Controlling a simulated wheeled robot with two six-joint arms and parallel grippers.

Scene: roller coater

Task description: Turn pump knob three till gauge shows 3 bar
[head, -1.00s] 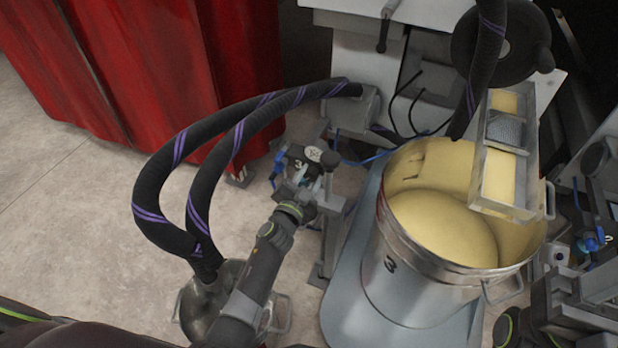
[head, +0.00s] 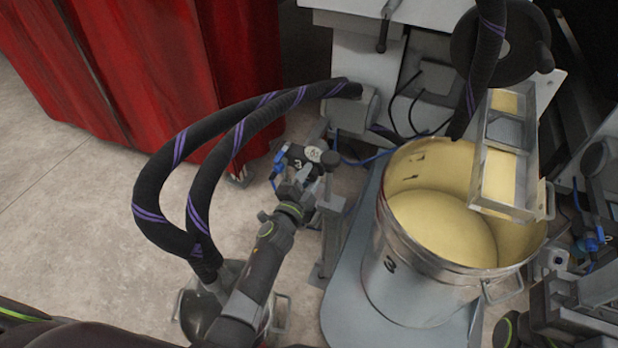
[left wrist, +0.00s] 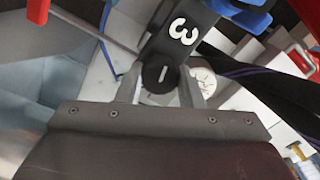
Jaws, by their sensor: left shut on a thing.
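The pump knob (left wrist: 150,76) is a black round knob with a white pointer line, below the white number 3 on the black pump body (left wrist: 181,30) in the left wrist view. My left gripper (left wrist: 160,92) is shut on this knob, one finger on each side. In the head view, my left gripper (head: 308,182) is at the small pump marked 3 (head: 296,158), and the fingers hide the knob. The round white gauge (head: 313,154) is beside it and also shows in the left wrist view (left wrist: 203,80), partly behind a finger. Its reading is too small to tell.
A steel drum marked 3 (head: 385,300) with yellow contents stands right of the pump. Thick black hoses (head: 160,170) with purple stripes arch at the left. A grey post (head: 334,215) stands close beside my gripper. A red curtain (head: 150,70) hangs behind.

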